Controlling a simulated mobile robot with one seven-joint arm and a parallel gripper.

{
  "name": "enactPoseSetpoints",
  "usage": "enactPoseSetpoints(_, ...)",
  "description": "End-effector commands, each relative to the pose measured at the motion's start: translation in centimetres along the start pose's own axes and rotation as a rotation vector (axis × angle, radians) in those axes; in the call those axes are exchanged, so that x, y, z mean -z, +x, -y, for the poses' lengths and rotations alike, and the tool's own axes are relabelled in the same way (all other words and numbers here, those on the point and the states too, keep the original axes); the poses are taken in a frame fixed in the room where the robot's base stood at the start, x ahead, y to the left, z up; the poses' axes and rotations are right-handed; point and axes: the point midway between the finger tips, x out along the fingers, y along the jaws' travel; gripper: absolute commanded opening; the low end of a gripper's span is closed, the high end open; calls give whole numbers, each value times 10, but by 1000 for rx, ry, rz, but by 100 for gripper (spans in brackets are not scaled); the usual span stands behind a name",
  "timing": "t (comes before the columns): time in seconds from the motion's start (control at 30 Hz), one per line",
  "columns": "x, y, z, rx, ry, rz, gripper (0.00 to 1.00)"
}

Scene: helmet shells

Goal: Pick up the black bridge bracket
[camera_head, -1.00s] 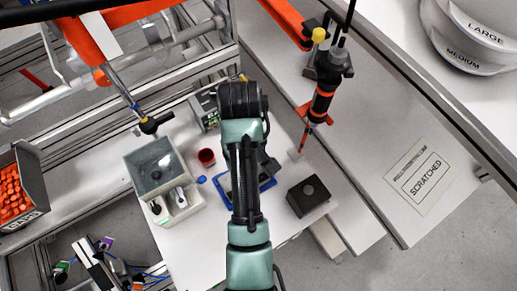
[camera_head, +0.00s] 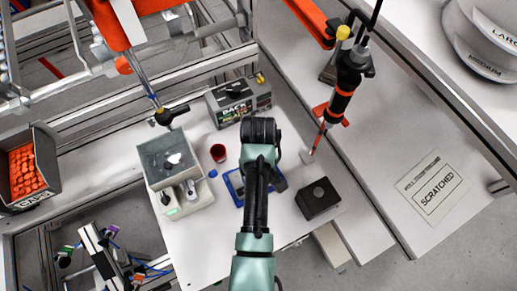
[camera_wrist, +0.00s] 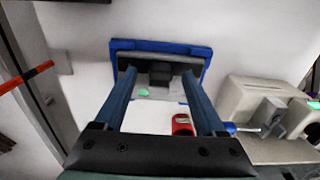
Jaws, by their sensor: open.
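In the wrist view, a dark bar with a blocky middle (camera_wrist: 160,72), which looks like the black bridge bracket, lies across a shallow blue-rimmed tray (camera_wrist: 160,45). In the head view the tray (camera_head: 233,190) is partly covered by my arm, and I cannot make out the bracket clearly there. My gripper (camera_wrist: 160,80) is open, its two long fingers reaching over the tray on either side of the blocky middle. Whether the fingers touch the bar or hover above it, I cannot tell. Nothing shows held between them.
A red cup (camera_head: 218,152) and a grey bin fixture (camera_head: 168,160) stand left of the tray. A black box (camera_head: 318,197) stands right. A labelled box (camera_head: 240,100) is behind. A hanging screwdriver (camera_head: 340,95) is at the right rear. Orange caps fill a bin (camera_head: 45,200) far left.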

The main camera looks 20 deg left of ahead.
Motion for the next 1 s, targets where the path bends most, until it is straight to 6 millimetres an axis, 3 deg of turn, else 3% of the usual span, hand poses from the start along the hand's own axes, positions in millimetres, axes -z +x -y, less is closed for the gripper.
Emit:
enactPoseSetpoints(0.2,0,20,0,1,0,0,72)
enactPoseSetpoints(0.47,0,22,0,0,0,0,72)
enactPoseSetpoints(0.87,0,22,0,0,0,0,0)
enactPoseSetpoints(1.0,0,22,0,0,0,0,0)
